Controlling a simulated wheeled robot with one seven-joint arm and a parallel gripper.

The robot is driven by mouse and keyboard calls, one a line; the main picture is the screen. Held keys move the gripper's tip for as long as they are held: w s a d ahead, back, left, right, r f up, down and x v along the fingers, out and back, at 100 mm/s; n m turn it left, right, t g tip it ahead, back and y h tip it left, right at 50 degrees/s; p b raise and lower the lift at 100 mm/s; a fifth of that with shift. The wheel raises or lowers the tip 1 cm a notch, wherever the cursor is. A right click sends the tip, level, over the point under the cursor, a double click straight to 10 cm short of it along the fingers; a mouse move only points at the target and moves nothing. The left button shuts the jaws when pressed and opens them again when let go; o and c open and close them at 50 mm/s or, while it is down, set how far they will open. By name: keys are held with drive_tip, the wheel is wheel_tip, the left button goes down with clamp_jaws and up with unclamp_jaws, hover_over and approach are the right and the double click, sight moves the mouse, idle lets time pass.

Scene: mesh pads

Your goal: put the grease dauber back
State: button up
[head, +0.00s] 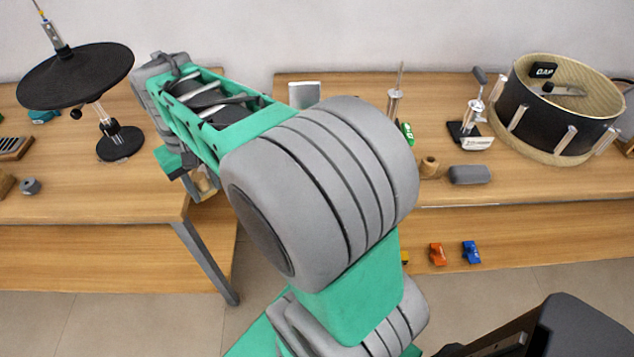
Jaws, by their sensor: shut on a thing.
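My gripper (195,183) is mostly hidden behind my own forearm, at the right end of the left table, near the gap between the tables. Only a small part of it shows below the forearm. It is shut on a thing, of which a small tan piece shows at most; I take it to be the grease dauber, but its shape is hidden. I cannot tell whether it touches the table. No other grease dauber can be made out, and its resting place cannot be identified.
A black cymbal (75,76) on a stand is on the left table (80,205). The right table (540,187) bears a drum (530,118), a pedal (470,128), a grey block (470,174), a brown wooden piece (429,167) and an upright metal rod (394,103). Small orange (437,254) and blue (471,252) items lie lower.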

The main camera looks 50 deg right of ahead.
drive_tip(key=s+d+f+m+b, duration=0.3)
drive_tip(key=s+d+m+b, duration=0.35)
drive_tip(key=s+d, duration=1.05)
drive_tip(key=shift+m, duration=0.65)
drive_tip(key=w+d+f+p, duration=0.1)
drive_tip(key=w+d+f, duration=0.1)
drive_tip(key=d+f, duration=0.1)
drive_tip(key=w+d+f+p, duration=0.1)
drive_tip(key=w+d+f, duration=0.1)
drive_tip(key=d, duration=0.3)
drive_tip(key=w+d+f+p, duration=0.1)
drive_tip(key=w+d+f, duration=0.1)
drive_tip(key=d+f, duration=0.2)
drive_tip(key=shift+w+d+f, duration=0.25)
drive_tip(key=shift+d+f, duration=0.05)
drive_tip(key=shift+f, duration=1.7)
drive_tip(key=shift+f, duration=0.2)
drive_tip(key=o, duration=1.2)
